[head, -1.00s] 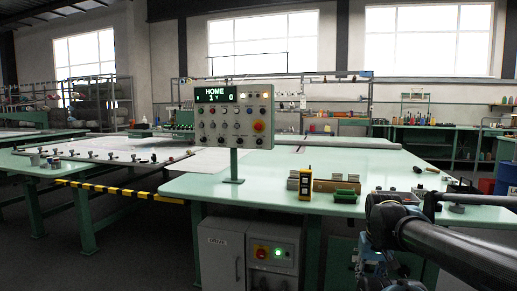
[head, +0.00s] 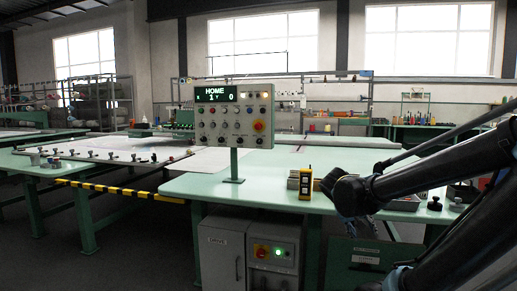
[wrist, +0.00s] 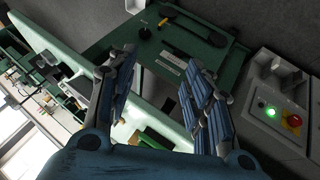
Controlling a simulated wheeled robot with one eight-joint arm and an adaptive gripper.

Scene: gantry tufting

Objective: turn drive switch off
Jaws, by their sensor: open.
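The grey drive cabinet (head: 218,235), marked DRIVE, stands under the green table in the head view. Beside it is a control box (head: 285,235) with a lit green lamp (head: 261,252) and a red button (head: 278,252). In the wrist view a light box at the right (wrist: 262,90) shows the lit green lamp (wrist: 270,112) and the red button on yellow (wrist: 293,120). My gripper (wrist: 162,58) is open and empty, with blue-padded fingers, apart from this box. Its fingers are not clear in the head view. I cannot make out the drive switch's position.
A control panel (head: 234,115) reading HOME stands on a post on the green table (head: 255,188). A yellow and black handset (head: 305,182) and small boxes stand near the table's front edge. A dark green case or board (wrist: 190,50) lies beyond my fingers in the wrist view.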

